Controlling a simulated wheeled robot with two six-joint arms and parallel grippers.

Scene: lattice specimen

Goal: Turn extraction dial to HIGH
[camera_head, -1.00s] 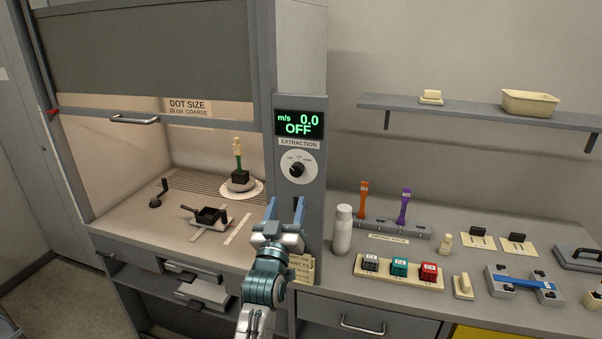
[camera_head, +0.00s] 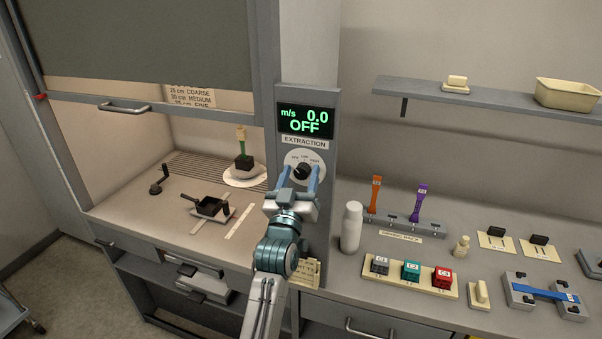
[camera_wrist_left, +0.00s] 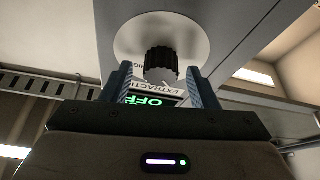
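The extraction dial (camera_head: 303,171) is a black knob on a round white plate, on the grey post of the fume hood. The display (camera_head: 306,121) above it reads "m/s 0.0 OFF". My left gripper (camera_head: 299,175) is open, its two blue fingers pointing up on either side of the lower part of the dial. In the left wrist view the black knob (camera_wrist_left: 161,65) stands just beyond and between the open fingertips (camera_wrist_left: 160,75), with gaps at both sides. I see no contact. The plate's small lettering is too small to read surely. My right gripper is not in view.
The hood sash (camera_head: 150,105) is partly raised at the left. A white bottle (camera_head: 351,228) stands on the bench close to the right of my left arm. Coloured blocks on a cream tray (camera_head: 408,281) and a rack (camera_head: 405,226) are farther right.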

